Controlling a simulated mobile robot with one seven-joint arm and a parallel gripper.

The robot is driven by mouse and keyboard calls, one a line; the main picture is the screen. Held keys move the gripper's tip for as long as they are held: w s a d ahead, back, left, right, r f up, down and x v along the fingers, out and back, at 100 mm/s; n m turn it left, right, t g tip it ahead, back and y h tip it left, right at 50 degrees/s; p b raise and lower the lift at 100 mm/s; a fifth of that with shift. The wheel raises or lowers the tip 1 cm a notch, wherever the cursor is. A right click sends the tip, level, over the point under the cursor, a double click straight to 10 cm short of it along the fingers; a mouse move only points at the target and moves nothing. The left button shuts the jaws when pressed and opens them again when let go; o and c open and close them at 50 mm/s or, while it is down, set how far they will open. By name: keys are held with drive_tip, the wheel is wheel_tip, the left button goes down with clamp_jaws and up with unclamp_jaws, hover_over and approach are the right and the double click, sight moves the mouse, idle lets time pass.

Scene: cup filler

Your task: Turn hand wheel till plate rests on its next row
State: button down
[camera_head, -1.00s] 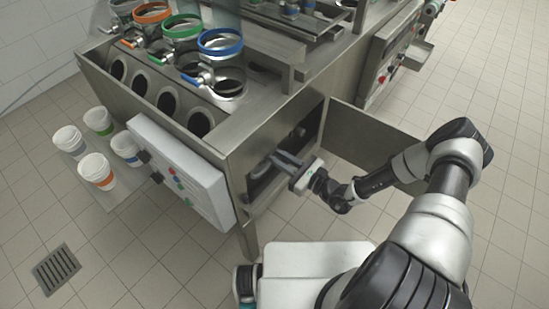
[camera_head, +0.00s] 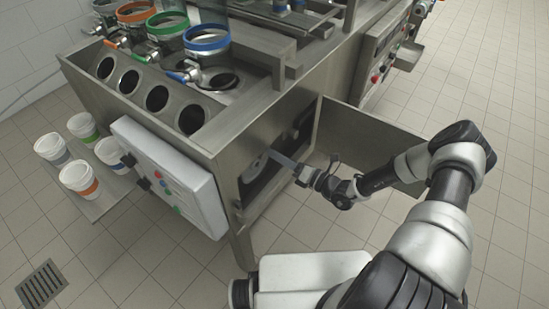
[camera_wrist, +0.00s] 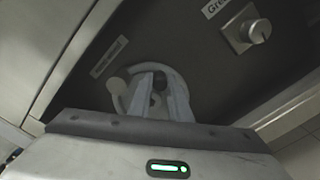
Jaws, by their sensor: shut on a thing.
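The hand wheel (camera_wrist: 181,76) is a pale grey ring with a small round knob (camera_wrist: 116,86) at its left, set on a dark panel inside the machine's open side compartment. In the head view the wheel (camera_head: 255,170) is small and partly hidden. My gripper (camera_wrist: 156,82) reaches into the compartment and its two fingers are shut on the wheel near its dark centre. The exact contact is hard to see. A metal plate with round holes (camera_head: 135,101) lies sloped at the machine's top left; I cannot tell whether it is the plate that the wheel moves.
A grey control box (camera_head: 170,175) sits on the machine's front. Cups stand on a shelf (camera_head: 112,196) at the left. A dial (camera_wrist: 257,33) is beside the wheel. Tiled floor is free at right.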

sight(267, 157)
drive_tip(key=shift+w+d+f+m+b, duration=0.1)
drive_tip(key=shift+f+m+b, duration=0.55)
drive_tip(key=shift+m, duration=0.7)
drive_tip(key=shift+s+f+m+b, duration=0.1)
drive_tip(key=shift+f+m+b, duration=0.5)
drive_tip(key=shift+m, duration=0.8)
drive_tip(key=shift+w+d+f+m+b, duration=0.1)
drive_tip(key=shift+f+m+b, duration=0.35)
drive_tip(key=shift+f+m, duration=0.65)
drive_tip(key=shift+r+m, duration=0.3)
drive_tip(key=shift+m, duration=0.05)
drive_tip(key=c, duration=1.6)
unclamp_jaws()
drive_tip(key=shift+c, duration=0.2)
drive_tip(key=p+v, duration=0.1)
drive_tip(key=v, duration=1.6)
